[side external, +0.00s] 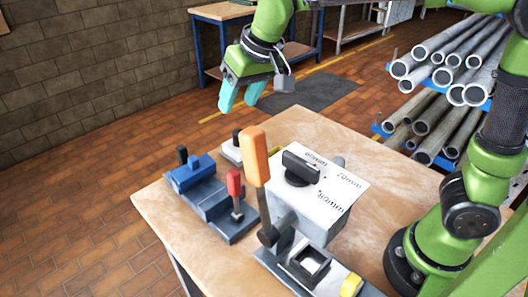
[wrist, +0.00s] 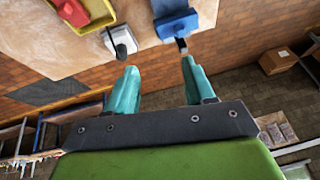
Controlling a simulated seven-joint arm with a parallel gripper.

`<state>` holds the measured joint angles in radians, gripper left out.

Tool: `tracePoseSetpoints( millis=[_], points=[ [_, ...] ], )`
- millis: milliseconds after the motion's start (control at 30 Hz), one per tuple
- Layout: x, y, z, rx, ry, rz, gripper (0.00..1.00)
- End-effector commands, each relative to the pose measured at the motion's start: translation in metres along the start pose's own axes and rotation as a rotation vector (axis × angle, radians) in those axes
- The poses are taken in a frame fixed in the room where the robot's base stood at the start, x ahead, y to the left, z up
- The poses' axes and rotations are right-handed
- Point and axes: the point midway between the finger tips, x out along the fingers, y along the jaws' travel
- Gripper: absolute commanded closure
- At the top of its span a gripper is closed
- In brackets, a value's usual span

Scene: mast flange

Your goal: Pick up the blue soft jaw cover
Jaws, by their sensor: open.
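A blue block-shaped piece (side external: 192,172), which looks like the soft jaw cover, sits on the darker blue fixture (side external: 222,208) at the table's left side. A black upright knob stands at its back. In the wrist view a blue piece (wrist: 178,24) lies near the table edge, beyond the right fingertip; I cannot tell exactly where the cover ends and the fixture begins. My gripper (side external: 237,100) has two teal fingers, spread apart with nothing between them. It hangs in the air above and behind the fixture. It also shows in the wrist view (wrist: 160,68).
An orange-handled lever (side external: 255,160) rises beside a white-topped box (side external: 335,185) with a black knob. A white block (side external: 231,152) with a dark knob stands behind the fixture. The wooden table's (side external: 160,205) left front corner is bare.

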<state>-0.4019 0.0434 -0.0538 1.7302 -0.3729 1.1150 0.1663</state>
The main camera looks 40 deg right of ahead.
Motion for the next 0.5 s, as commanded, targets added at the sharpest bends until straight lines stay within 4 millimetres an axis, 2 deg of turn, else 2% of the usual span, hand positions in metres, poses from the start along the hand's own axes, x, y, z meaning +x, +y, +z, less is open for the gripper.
tracePoseSetpoints(
  millis=[33, 200, 333, 500],
  points=[
    [0.015, -0.019, -0.009, -0.032, -0.012, 0.018, 0.47],
    [0.044, -0.058, -0.025, -0.090, -0.019, 0.066, 0.47],
    [0.055, -0.070, -0.028, -0.106, -0.017, 0.083, 0.47],
    [0.077, -0.069, -0.028, -0.109, -0.020, 0.088, 0.47]
  ],
)
